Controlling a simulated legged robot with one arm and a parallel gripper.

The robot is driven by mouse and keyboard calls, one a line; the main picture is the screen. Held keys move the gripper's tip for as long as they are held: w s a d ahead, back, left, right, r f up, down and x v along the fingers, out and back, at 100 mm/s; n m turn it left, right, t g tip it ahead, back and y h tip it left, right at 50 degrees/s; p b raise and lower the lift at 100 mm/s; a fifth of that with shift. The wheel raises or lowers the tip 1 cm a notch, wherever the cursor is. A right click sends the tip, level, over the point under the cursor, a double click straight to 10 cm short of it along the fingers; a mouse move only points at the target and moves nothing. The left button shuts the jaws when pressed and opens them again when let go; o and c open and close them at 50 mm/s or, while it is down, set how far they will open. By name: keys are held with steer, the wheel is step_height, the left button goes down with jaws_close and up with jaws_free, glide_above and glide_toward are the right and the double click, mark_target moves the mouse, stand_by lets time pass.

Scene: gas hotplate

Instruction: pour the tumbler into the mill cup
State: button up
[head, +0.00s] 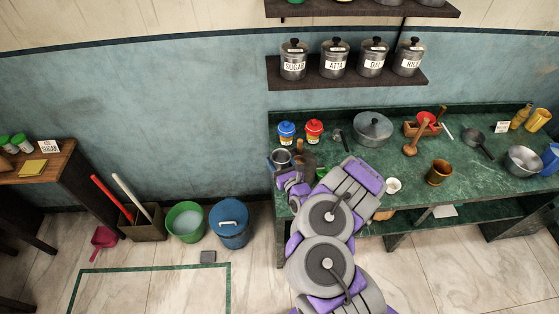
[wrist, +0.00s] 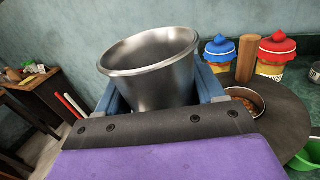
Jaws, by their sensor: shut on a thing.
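My gripper (wrist: 160,92) is shut on a steel tumbler (wrist: 150,62), its two blue-grey fingers on either side. The tumbler's wide rim is up and slightly tilted in the wrist view; its contents cannot be seen. In the head view the tumbler (head: 281,158) is at the counter's left end, above my gripper (head: 284,174). Right of the tumbler and lower in the wrist view, a round metal cup (wrist: 259,97) with brown bits inside stands at a dark round surface (wrist: 278,118). It looks like the mill cup, apart from the tumbler.
A brown wooden cylinder (wrist: 247,58) stands behind the cup, between the blue-lidded jar (wrist: 219,53) and red-lidded jar (wrist: 275,56).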

mark_target(277, 151)
steer(key=shift+r, duration=0.1)
steer(key=shift+r+p, duration=1.1)
steer(key=shift+r, duration=0.85)
